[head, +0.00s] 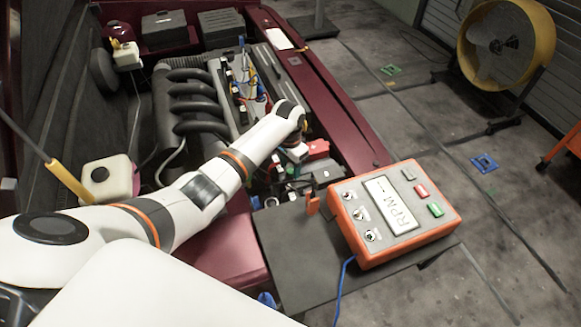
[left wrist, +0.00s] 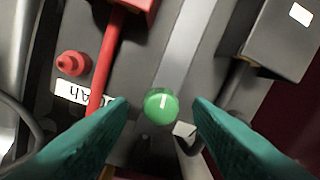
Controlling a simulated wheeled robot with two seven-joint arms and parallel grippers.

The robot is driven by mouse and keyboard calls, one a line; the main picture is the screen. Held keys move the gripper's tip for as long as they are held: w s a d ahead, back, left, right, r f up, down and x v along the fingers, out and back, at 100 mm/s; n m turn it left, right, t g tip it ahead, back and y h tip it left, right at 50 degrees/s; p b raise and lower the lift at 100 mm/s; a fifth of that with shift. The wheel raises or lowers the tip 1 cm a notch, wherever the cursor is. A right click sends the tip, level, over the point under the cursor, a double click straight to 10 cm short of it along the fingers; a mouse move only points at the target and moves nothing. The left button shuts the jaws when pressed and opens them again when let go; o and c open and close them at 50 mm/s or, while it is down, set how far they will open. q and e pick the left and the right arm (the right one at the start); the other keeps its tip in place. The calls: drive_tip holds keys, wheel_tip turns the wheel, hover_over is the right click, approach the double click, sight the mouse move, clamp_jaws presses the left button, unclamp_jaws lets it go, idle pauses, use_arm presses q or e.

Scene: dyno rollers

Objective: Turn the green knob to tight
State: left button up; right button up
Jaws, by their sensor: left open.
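The green knob (left wrist: 161,105) shows in the left wrist view, round with a white line that points up in the picture. My left gripper (left wrist: 160,112) is open, with one teal fingertip on each side of the knob and a visible gap on both sides. My right gripper is not in view.
A red part with a red cable (left wrist: 108,60) and a red cap (left wrist: 72,63) lie left of the knob. A grey box (left wrist: 275,40) is at the upper right. In the head view, an orange RPM box (head: 395,215) sits on a dark board, and a yellow fan (head: 505,45) stands behind.

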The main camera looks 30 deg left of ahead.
use_arm(q)
drive_tip(key=shift+f, duration=0.4)
drive_tip(key=shift+c, duration=0.5)
drive_tip(key=c, duration=0.9)
drive_tip(key=shift+r, duration=0.1)
